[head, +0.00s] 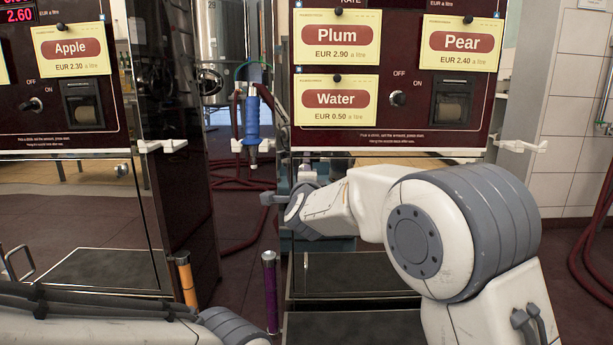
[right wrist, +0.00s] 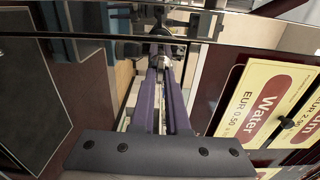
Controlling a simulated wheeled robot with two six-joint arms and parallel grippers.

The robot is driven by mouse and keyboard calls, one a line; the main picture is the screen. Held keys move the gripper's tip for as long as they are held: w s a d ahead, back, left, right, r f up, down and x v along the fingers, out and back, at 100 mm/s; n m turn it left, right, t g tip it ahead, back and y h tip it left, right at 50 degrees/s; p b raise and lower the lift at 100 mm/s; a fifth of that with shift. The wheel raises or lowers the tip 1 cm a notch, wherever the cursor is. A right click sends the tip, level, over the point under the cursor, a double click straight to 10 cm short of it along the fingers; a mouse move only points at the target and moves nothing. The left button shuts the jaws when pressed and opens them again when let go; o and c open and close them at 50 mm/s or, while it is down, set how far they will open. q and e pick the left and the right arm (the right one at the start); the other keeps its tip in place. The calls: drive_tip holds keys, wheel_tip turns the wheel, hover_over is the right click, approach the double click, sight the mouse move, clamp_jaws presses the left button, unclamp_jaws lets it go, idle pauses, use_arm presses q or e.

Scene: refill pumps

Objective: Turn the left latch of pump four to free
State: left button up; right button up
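The dark red pump cabinet (head: 415,120) on the right bears Plum, Pear and Water cards. I see no pump number, so I cannot tell whether it is pump four. My right gripper (head: 268,198) is at this cabinet's left edge, below the front panel. In the right wrist view its two dark fingers (right wrist: 161,75) lie close together, with a narrow gap. A small metal part (right wrist: 160,30) shows at or just beyond their tips. I cannot tell whether it is the left latch or whether the fingers touch it. My left gripper is out of view.
A blue nozzle (head: 252,118) hangs in the gap between the cabinets, with red hoses behind. The Apple cabinet (head: 70,100) stands at the left. White holders (head: 522,146) jut from the cabinet sides. Orange (head: 185,278) and purple (head: 270,290) upright handles stand low in front.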

drive_tip(key=o, duration=0.3)
drive_tip(key=s+p, duration=0.2)
drive_tip(key=s, duration=0.8)
drive_tip(key=shift+s+p, duration=0.2)
drive_tip(key=shift+p, duration=0.1)
drive_tip(key=shift+f, duration=0.1)
